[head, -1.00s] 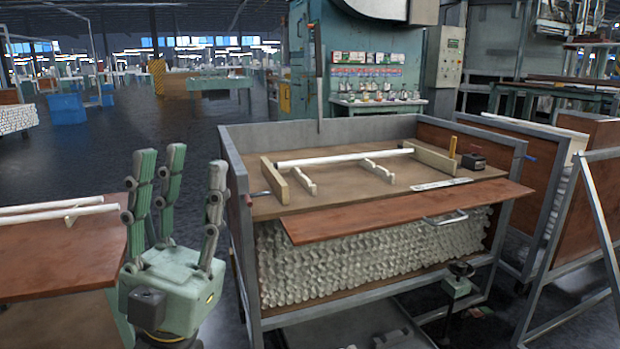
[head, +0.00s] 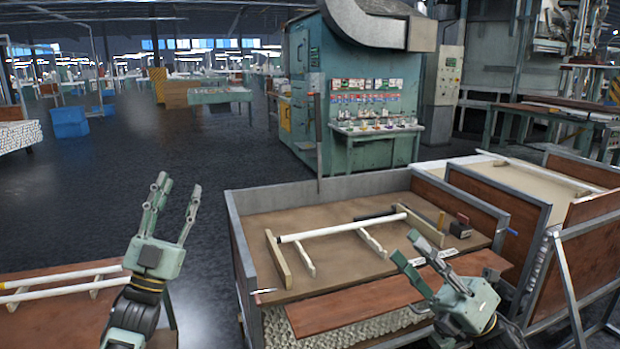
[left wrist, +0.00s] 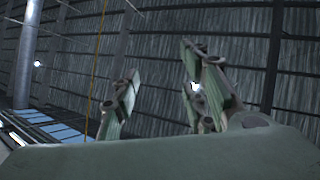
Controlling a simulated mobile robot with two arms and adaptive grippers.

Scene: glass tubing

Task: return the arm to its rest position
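My left gripper (head: 178,188) is raised above the wooden table at the lower left of the head view, its fingers pointing up, spread and empty. In the left wrist view its fingers (left wrist: 160,92) stand apart with nothing between them, against the ceiling. My right gripper (head: 405,248) is at the lower right, over the front of the cart, its fingers pointing up and left. Its visible fingers are apart and hold nothing. A white tube (head: 340,228) lies across wooden supports on the cart top (head: 330,268), apart from both grippers.
White tubes (head: 60,278) lie on supports on the left table (head: 60,320). The cart's grey frame (head: 240,235) and reddish front board (head: 370,305) are close to my right gripper. A second cart (head: 580,235) stands at the right. Dark open floor (head: 110,200) extends behind my left gripper.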

